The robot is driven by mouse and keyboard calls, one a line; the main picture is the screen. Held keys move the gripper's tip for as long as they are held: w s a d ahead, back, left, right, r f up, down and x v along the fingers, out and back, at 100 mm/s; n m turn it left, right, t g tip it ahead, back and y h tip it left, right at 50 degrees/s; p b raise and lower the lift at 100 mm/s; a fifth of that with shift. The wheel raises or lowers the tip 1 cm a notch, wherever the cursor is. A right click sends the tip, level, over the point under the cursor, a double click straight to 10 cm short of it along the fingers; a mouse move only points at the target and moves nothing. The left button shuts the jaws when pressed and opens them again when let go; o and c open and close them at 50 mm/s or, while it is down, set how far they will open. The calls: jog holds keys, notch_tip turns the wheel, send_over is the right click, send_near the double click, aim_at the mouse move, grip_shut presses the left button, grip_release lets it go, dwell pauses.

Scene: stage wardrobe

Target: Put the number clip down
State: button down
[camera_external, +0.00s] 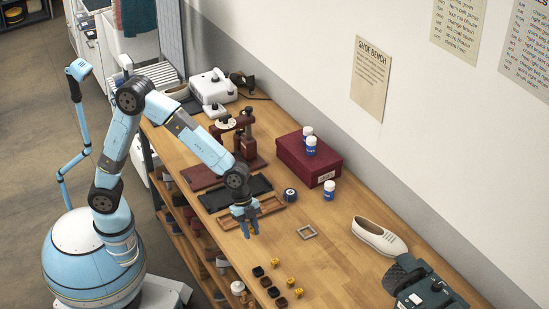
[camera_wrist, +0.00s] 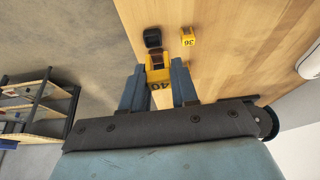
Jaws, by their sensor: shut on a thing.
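The yellow number clip marked 40 (camera_wrist: 158,74) is between the two blue fingers of my gripper (camera_wrist: 158,86) in the wrist view. My gripper is shut on it. In the outside view my gripper (camera_external: 246,230) points down over the front part of the wooden bench, near a brown wooden tray (camera_external: 268,210); the held clip cannot be made out there. Another yellow clip, marked 36 (camera_wrist: 187,37), lies on the bench in the wrist view. Whether the held clip touches anything below it, I cannot tell.
Several small dark blocks (camera_external: 265,282) and yellow clips (camera_external: 291,281) stand at the front of the bench. Bare wood lies between.

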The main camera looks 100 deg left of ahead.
jog(key=a+n+t+y, duration=0.1)
jog(key=a+n, duration=0.3)
jog(key=a, duration=2.3)
send_over(304, 212)
jog(key=s, duration=0.1)
jog(key=f, duration=0.9)
jog(key=shift+s+a+f, duration=0.2)
jog(key=shift+w+f, duration=0.2)
jog(key=shift+f, duration=1.6)
jog(key=shift+f, duration=0.15)
